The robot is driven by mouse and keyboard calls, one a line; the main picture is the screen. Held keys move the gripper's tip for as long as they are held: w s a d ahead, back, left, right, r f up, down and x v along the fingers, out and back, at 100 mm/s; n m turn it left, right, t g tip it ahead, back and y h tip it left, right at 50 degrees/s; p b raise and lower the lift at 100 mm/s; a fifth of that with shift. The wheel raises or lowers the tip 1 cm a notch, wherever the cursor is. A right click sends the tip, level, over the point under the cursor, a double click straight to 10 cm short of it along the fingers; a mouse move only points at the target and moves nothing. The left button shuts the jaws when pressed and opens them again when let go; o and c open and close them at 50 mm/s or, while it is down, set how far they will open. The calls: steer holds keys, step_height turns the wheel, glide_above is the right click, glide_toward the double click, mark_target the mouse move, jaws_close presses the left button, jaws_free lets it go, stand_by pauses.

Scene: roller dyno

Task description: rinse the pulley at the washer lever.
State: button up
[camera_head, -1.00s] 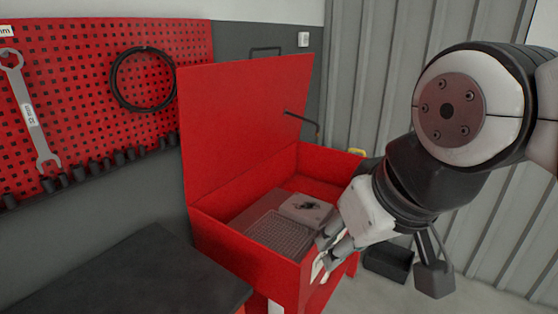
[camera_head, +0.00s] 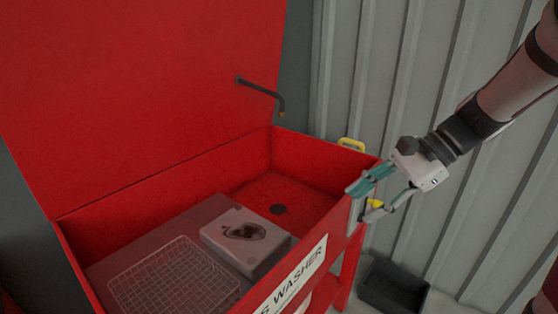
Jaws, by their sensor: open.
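The red parts washer (camera_head: 330,207) stands open, with part of a white "WASHER" label on its front. A pale block (camera_head: 250,262) inside it carries a dark brown, roundish thing (camera_head: 245,232); I cannot tell if this is the pulley. A small yellow piece (camera_head: 375,203), possibly the lever, shows at the washer's right front corner. My gripper (camera_head: 358,203) is open and empty there, its fingers spread at the corner with the yellow piece between or behind them; contact cannot be told.
A wire basket (camera_head: 172,280) lies left of the block. A yellow handle (camera_head: 352,144) is on the back right rim. A black bin (camera_head: 393,288) stands on the floor.

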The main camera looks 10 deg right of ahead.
steer(key=w+d+f+m+t+y+b, duration=0.3)
steer(key=w+d+f+m+t+b, duration=0.3)
steer(key=d+f, duration=0.5)
steer(key=m+t+b, duration=0.6)
steer(key=m, duration=0.3)
glide_toward(378, 205)
steer(key=b+x, duration=0.1)
steer(key=x, duration=0.2)
steer(key=b+x, duration=0.1)
steer(key=x, duration=0.2)
steer(key=d+b+x, duration=0.1)
steer(key=x, duration=0.3)
steer(key=shift+w+a+f+b, duration=0.1)
steer(key=shift+w+f+b, duration=0.25)
steer(key=shift+w, duration=0.1)
jaws_close()
